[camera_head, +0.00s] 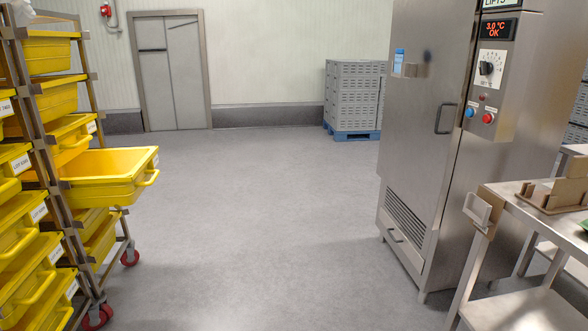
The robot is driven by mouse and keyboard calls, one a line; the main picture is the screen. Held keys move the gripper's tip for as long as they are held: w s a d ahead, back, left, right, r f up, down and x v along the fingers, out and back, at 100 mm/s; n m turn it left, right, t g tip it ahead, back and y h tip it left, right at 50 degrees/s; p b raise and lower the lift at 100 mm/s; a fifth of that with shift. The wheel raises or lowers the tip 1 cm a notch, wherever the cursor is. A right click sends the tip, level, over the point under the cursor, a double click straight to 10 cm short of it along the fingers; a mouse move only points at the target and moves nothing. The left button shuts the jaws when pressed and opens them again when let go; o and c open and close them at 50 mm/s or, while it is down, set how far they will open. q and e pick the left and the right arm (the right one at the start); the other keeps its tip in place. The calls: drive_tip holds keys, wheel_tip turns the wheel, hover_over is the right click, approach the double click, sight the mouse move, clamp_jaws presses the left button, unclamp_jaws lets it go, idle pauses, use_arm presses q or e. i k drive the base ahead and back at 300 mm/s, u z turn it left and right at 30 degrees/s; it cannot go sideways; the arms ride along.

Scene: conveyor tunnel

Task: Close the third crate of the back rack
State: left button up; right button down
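A metal rack (88,93) on red-wheeled castors stands at the left and holds yellow crates at several levels. One yellow crate (110,185) sticks far out of it to the right, with its open top and front handle showing. The crate just above it (72,140) protrudes less. Crates higher up sit further in. A nearer stack of yellow crates (25,265) with white labels hides part of the rack, so I cannot be sure of the level of the pulled-out crate. Neither of my grippers is in view.
A tall steel cabinet (418,130) with a control panel stands at the right, with a metal table (535,215) before it. Grey stacked crates (352,95) on a blue pallet (350,132) stand near the back wall. The grey floor (250,220) between rack and cabinet is clear.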

sight(116, 178)
drive_tip(key=z, duration=0.2)
drive_tip(key=i, duration=2.35)
drive_tip(key=u, duration=1.55)
drive_tip(key=i, duration=1.1)
drive_tip(key=u, duration=0.75)
drive_tip(key=i, duration=0.45)
drive_tip(key=u, duration=0.1)
